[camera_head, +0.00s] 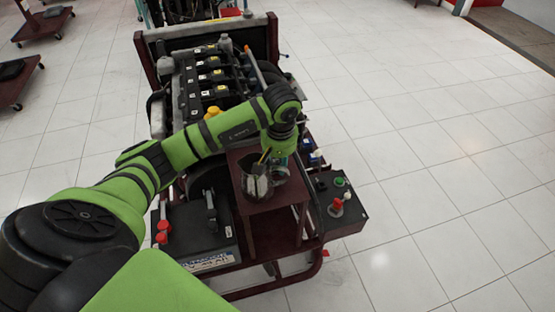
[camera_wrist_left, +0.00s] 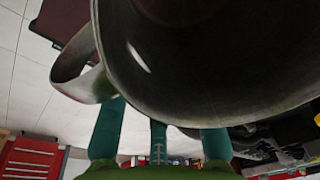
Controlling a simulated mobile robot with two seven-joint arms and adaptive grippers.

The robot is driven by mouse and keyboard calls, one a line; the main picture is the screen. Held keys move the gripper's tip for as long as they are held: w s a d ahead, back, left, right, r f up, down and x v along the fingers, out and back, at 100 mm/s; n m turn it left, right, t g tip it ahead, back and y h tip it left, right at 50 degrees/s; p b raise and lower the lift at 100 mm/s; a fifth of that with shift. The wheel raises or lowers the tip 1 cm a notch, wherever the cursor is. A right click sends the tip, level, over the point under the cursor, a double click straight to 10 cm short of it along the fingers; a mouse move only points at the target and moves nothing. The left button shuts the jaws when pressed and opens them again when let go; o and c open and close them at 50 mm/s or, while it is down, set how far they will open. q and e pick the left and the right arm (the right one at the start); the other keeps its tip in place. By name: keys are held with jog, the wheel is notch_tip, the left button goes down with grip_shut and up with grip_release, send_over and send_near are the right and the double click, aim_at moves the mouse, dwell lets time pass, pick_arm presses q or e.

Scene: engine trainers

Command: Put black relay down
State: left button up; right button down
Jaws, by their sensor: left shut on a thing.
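My left gripper (camera_head: 284,160) points down at the small dark red stand, just behind and right of a metal mug (camera_head: 255,183). In the left wrist view the mug (camera_wrist_left: 215,65) is very close and fills the top, its handle to the left. The teal fingers of my left gripper (camera_wrist_left: 158,140) run up behind it. The mug hides the fingertips and what they are shut on, so the black relay itself cannot be made out. I cannot tell whether the fingers touch the mug. My right gripper is not in view.
The dark red stand (camera_head: 252,208) sits on the engine trainer, with a black battery (camera_head: 196,232) to its left. A control box (camera_head: 341,207) with a red knob lies to its right. The engine (camera_head: 208,78) rises behind. Tiled floor is clear on the right.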

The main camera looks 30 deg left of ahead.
pick_arm(q)
jog(key=shift+f, duration=0.2)
jog(key=o, duration=1)
jog(key=shift+r, duration=0.1)
